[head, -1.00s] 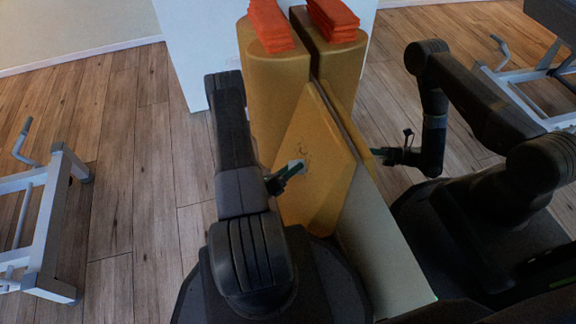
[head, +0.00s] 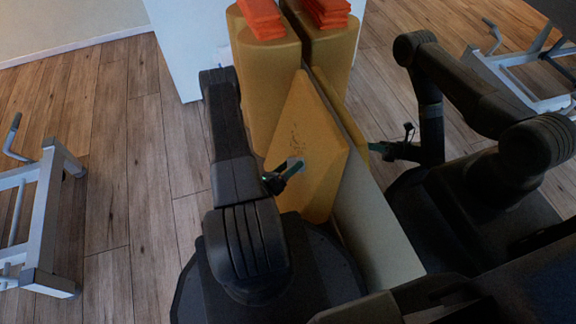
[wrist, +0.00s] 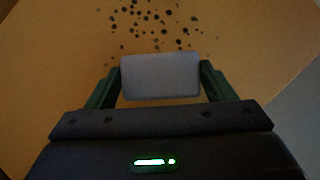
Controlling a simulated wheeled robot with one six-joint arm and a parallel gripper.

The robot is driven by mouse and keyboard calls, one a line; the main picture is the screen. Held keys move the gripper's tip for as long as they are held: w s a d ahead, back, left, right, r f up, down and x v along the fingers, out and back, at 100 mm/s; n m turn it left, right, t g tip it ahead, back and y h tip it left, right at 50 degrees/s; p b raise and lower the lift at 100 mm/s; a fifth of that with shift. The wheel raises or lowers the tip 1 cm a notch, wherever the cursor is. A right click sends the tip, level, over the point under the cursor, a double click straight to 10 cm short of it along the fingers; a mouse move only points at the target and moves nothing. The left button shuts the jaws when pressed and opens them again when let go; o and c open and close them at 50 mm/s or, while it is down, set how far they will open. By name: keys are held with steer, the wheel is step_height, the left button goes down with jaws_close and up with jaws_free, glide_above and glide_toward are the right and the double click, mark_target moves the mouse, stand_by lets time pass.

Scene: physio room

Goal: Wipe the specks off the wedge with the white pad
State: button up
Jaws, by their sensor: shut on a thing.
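The yellow wedge (head: 325,160) stands with a sloped face toward my arm. A cluster of dark specks (head: 297,138) marks that face. In the wrist view the specks (wrist: 155,22) spread over the yellow surface just beyond the pad, at the top of the picture. My gripper (head: 284,174) is shut on the white pad (wrist: 160,77), held between its green fingers. The pad is at the wedge face, just below the specks. I cannot tell whether it touches the face. Any specks under the pad are hidden.
Yellow rolls (head: 268,80) with folded orange cloths (head: 262,18) on top stand behind the wedge. A pale grey panel (head: 385,240) runs beside the wedge; the similar arm and wedge to its right look like a reflection. A metal frame (head: 40,210) stands left, with clear floor between.

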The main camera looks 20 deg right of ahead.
steer(key=shift+s, duration=1.2)
steer(key=b, duration=0.2)
glide_toward(291, 127)
steer(key=shift+n, duration=0.3)
steer(key=shift+s+d+f, duration=0.15)
steer(key=shift+d+f, duration=0.3)
steer(key=shift+d, duration=0.35)
steer(key=shift+s+d+f, duration=0.15)
steer(key=shift+d+f, duration=0.35)
steer(key=shift+d, duration=0.3)
steer(key=shift+s+d+f, duration=0.15)
steer(key=shift+d+f, duration=0.3)
steer(key=shift+d, duration=0.4)
steer(key=shift+w+a+b, duration=0.15)
steer(key=shift+w+b, duration=0.4)
steer(key=shift+w, duration=1.35)
steer(key=shift+d+r+p, duration=0.3)
steer(key=shift+r+p, duration=0.2)
steer(key=shift+r, duration=0.4)
steer(key=shift+s+d+f, duration=0.1)
steer(key=shift+s+d, duration=0.05)
steer(key=shift+s, duration=3.25)
steer(key=shift+s+d, duration=0.15)
steer(key=shift+s, duration=3.25)
steer(key=shift+s+d+r+p, duration=0.15)
steer(key=shift+r+p, duration=0.25)
steer(key=shift+r, duration=0.5)
steer(key=shift+w+f+b, duration=0.1)
steer(key=shift+w+b, duration=0.75)
steer(key=shift+w, duration=6.1)
